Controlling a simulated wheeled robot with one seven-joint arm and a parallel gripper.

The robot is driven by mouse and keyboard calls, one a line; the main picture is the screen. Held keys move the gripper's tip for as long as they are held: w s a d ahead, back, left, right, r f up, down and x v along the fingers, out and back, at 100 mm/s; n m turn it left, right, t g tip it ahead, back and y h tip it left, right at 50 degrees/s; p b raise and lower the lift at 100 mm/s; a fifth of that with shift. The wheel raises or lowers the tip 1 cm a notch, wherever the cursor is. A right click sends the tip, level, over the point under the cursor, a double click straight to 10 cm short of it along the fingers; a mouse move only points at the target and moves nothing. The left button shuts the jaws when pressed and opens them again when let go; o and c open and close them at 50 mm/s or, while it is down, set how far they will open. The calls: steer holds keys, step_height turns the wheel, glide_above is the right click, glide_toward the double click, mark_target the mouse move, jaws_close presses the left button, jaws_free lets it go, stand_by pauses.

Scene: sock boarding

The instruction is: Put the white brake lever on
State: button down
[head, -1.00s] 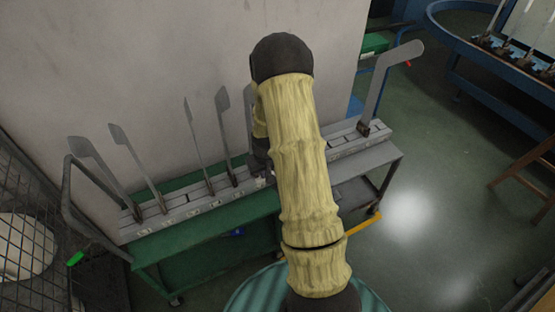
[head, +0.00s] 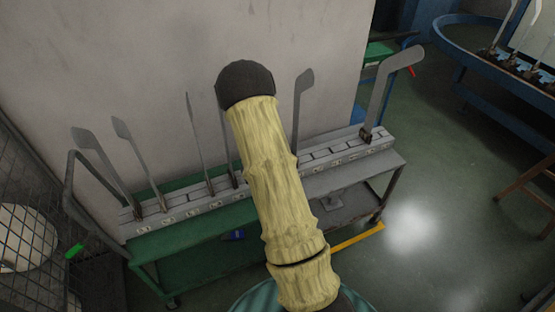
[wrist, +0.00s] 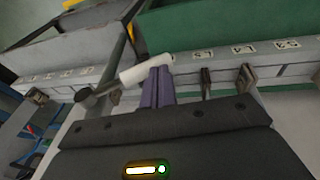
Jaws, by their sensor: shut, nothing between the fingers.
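In the wrist view, the white brake lever (wrist: 143,71) is a white cylinder-shaped grip, slanting up to the right. A darker stem runs from its left end down to a dark round end (wrist: 86,96). My gripper (wrist: 158,70) has purple fingers, which are shut with nothing between them. The fingertips lie right at the lower edge of the white grip, near its right end. I cannot tell whether they touch it. In the head view my arm hides my gripper, and I cannot make out the white lever there.
A grey slotted rack (head: 330,158) with several upright flat boards (head: 304,90) stands on a green trolley (head: 200,222) against a pale wall. A wire cage (head: 30,215) stands left. Floor (head: 440,200) on the right is clear.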

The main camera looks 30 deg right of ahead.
steer(key=shift+s+d+f, duration=0.15)
steer(key=shift+s+f, duration=0.1)
stand_by(0.3)
steer(key=shift+w, duration=0.1)
steer(key=a+r+p, duration=0.1)
steer(key=a+r, duration=0.2)
steer(key=r, duration=0.3)
steer(key=s+a+r+p, duration=0.1)
steer(key=a+r, duration=0.3)
steer(key=r, duration=0.2)
steer(key=shift+s+a+r, duration=0.15)
steer(key=shift+r, duration=0.05)
